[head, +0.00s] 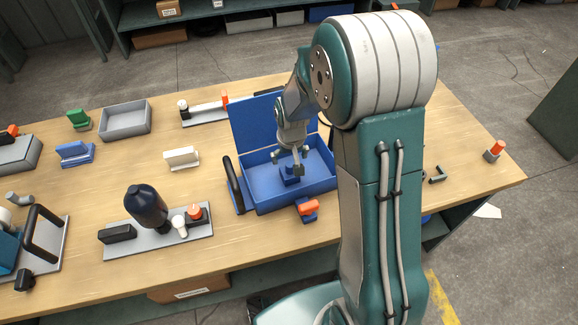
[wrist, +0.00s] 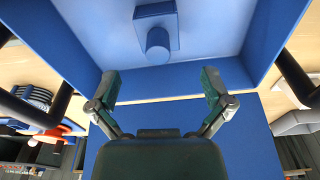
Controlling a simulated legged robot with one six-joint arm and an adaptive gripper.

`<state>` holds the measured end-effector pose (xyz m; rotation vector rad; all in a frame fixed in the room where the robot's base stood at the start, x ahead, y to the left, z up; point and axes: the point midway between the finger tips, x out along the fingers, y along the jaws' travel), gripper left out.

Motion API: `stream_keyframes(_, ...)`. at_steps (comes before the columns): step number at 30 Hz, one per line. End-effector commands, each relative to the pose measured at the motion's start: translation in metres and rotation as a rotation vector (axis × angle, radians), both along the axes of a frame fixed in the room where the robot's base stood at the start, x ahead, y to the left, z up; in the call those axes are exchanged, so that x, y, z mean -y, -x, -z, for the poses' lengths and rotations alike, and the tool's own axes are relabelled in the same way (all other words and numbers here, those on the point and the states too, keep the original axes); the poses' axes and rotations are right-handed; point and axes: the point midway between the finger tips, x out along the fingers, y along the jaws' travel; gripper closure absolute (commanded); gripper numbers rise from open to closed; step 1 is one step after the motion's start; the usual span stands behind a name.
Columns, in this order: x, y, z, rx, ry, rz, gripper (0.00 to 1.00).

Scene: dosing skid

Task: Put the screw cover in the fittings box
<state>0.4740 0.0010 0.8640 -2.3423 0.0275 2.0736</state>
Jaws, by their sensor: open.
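The open blue box (head: 262,200), which I take to be the fittings box, stands on the table with its lid raised at the back. Inside it, on the floor, lies a blue piece (head: 289,180) with a square base and a round knob. It may be the screw cover, but I cannot be sure. The piece also shows in the wrist view (wrist: 158,44), apart from the fingers. My gripper (head: 289,158) is open and empty, over the box with its fingers down. In the wrist view, the gripper (wrist: 160,84) has its fingers spread wide.
A blue valve with an orange handle (head: 307,208) sits at the box's front edge. A black handle (head: 235,185) stands at its left. Left are a white block (head: 182,158), a grey tray (head: 126,122) and a board with a dark bottle (head: 146,206). Bare table lies between.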

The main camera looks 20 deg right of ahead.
Motion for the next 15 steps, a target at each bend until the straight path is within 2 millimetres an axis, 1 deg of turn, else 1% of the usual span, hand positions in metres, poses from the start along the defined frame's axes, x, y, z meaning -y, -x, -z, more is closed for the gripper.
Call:
stream_keyframes(1,0.000,0.000,-0.012,0.005,0.000,0.000,0.00)
stream_keyframes(3,0.000,0.002,-0.024,0.004,0.000,0.000,0.00)
stream_keyframes(6,0.000,0.004,-0.037,0.003,0.000,0.000,0.00)
stream_keyframes(11,0.000,0.006,-0.048,0.002,0.000,0.000,0.00)
stream_keyframes(13,0.000,0.009,-0.057,0.012,0.000,-0.001,0.00)
stream_keyframes(15,0.000,0.016,-0.073,0.030,0.000,-0.001,0.00)
